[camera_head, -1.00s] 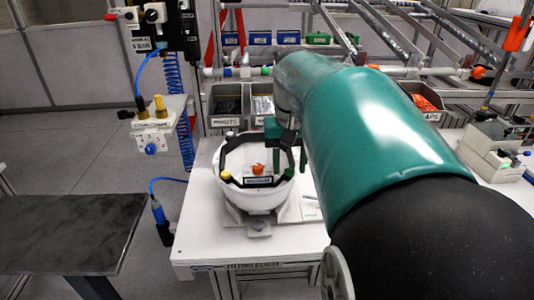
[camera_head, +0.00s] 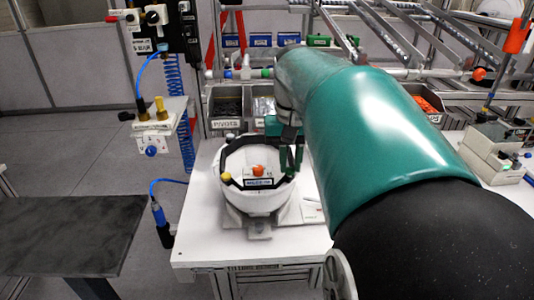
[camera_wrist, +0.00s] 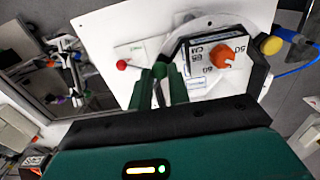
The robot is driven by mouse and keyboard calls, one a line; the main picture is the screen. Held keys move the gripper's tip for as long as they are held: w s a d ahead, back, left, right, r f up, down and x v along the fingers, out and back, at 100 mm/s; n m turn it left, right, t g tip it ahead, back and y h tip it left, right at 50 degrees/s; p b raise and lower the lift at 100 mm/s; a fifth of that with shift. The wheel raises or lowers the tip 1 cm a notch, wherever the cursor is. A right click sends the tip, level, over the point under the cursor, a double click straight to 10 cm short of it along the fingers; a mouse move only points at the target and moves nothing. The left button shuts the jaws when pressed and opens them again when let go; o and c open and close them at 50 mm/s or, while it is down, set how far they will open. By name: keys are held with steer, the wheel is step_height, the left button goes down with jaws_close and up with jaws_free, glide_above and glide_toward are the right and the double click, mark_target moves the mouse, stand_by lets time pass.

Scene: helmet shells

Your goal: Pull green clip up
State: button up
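A white helmet shell (camera_head: 264,200) sits open side up on a stand on the white table, with a black band around its inside. A yellow clip (camera_head: 225,177) is on the left of the rim. The green clip, at the rim's right side, is hidden or merges with my green fingers. My gripper (camera_head: 291,168) points down at that right rim. In the wrist view my two fingers (camera_wrist: 160,72) are close together; what lies between their tips is unclear.
Grey parts bins (camera_head: 226,121) stand behind the helmet. A grey block fixture (camera_head: 490,150) is at the right. A blue hose and tool (camera_head: 160,215) hang at the table's left edge. A red ball (camera_wrist: 121,64) shows near the fingers.

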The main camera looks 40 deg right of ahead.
mark_target(289, 169)
steer(key=o, duration=0.5)
steer(key=shift+r, duration=0.1)
step_height(289, 169, up, 14)
steer(key=shift+f, duration=0.1)
steer(key=shift+a, duration=0.1)
stand_by(0.5)
steer(key=s+a+f+n+t, duration=0.1)
steer(key=a+f+n+t, duration=0.1)
steer(key=a+f, duration=0.5)
steer(key=s+a+f+n+t, duration=0.1)
steer(key=s+a+f+n, duration=0.1)
steer(key=a+f, duration=0.5)
steer(key=s+a+f+n+t, duration=0.2)
steer(key=a+f, duration=0.5)
steer(key=a, duration=0.1)
steer(key=shift+s+n+t, duration=0.15)
steer(key=shift+n+t, duration=0.15)
steer(key=shift+n, duration=0.1)
